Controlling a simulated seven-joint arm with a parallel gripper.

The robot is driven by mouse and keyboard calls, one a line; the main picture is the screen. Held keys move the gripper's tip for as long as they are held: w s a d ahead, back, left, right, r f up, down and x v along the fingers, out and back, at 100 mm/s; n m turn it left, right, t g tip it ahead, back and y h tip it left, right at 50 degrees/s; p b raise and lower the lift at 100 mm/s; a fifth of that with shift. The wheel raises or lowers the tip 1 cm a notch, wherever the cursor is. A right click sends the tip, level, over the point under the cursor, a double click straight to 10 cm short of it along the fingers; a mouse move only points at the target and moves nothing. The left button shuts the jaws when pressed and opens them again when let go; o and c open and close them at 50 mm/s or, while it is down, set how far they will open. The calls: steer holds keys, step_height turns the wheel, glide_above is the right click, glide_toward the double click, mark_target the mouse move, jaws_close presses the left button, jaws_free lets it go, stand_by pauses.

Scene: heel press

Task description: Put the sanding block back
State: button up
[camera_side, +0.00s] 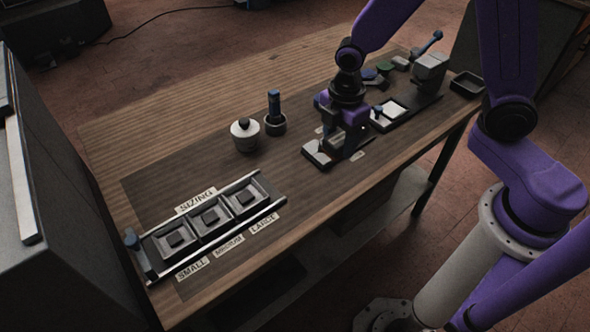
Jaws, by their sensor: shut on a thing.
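My gripper (338,142) points down at the middle of the table, over a dark flat tray (318,156) with a pale label beside it. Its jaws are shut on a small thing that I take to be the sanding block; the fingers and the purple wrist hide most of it. I cannot tell whether the held thing touches the tray or hangs just above it.
A sizing rack (205,222) with several dark trays stands at the front left. A pale lidded pot (244,134) and a blue-handled tool in a cup (275,122) stand left of my gripper. To the right are a pale-topped tray (389,116), a blue-levered press (430,68) and an empty tray (468,84).

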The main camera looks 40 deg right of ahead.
steer(key=s, duration=0.3)
glide_above(292, 174)
step_height(292, 174, down, 10)
steer(key=shift+s+d+r, duration=0.1)
steer(key=shift+r, duration=0.1)
steer(key=shift+f, duration=1.65)
steer(key=shift+f, duration=0.1)
steer(key=o, duration=0.9)
steer(key=shift+o, duration=0.2)
